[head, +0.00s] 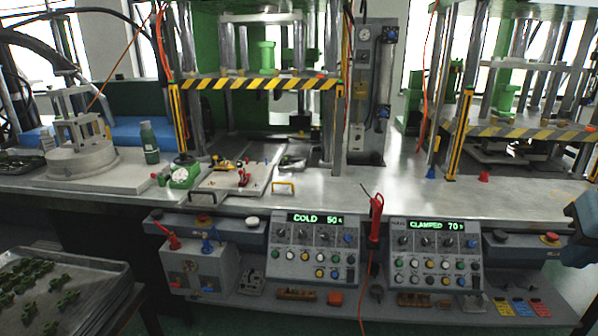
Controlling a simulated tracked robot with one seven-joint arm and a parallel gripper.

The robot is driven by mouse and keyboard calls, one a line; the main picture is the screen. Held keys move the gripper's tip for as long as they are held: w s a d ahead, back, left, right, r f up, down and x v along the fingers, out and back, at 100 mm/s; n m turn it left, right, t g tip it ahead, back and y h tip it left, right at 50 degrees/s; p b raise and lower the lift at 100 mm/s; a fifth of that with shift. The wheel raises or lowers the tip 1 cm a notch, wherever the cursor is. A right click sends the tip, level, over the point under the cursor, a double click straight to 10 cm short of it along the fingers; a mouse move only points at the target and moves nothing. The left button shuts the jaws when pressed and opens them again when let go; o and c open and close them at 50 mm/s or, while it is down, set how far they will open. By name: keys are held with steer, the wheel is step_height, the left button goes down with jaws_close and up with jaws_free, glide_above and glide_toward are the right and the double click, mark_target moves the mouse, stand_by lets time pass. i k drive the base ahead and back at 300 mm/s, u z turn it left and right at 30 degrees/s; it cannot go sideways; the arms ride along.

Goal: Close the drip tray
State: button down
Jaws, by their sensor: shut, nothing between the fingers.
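A flat light plate or tray (222,184) lies at the front of the left press, its near part out past the press posts. I cannot tell for sure whether it is the drip tray. A dark handle (203,196) and a yellow-framed handle (283,188) show near the bench's front edge. Small red and yellow parts (243,171) lie on the plate. My gripper (574,242) is partly in view at the right edge, dark, shut and empty. It is far to the right of the plate and touches nothing that I can see.
Two control panels (313,252) (434,255) with lit displays stand below the bench front. A red-handled tool (376,220) hangs between them. A green bottle (149,142) and a green dial device (185,173) stand left of the plate. The bench (400,190) is clear between the presses.

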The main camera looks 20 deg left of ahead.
mark_target(297, 163)
steer(key=k, duration=1)
steer(key=u, duration=0.2)
steer(key=i, duration=0.5)
steer(key=u, duration=0.5)
steer(key=i, duration=1.45)
steer(key=z, duration=0.2)
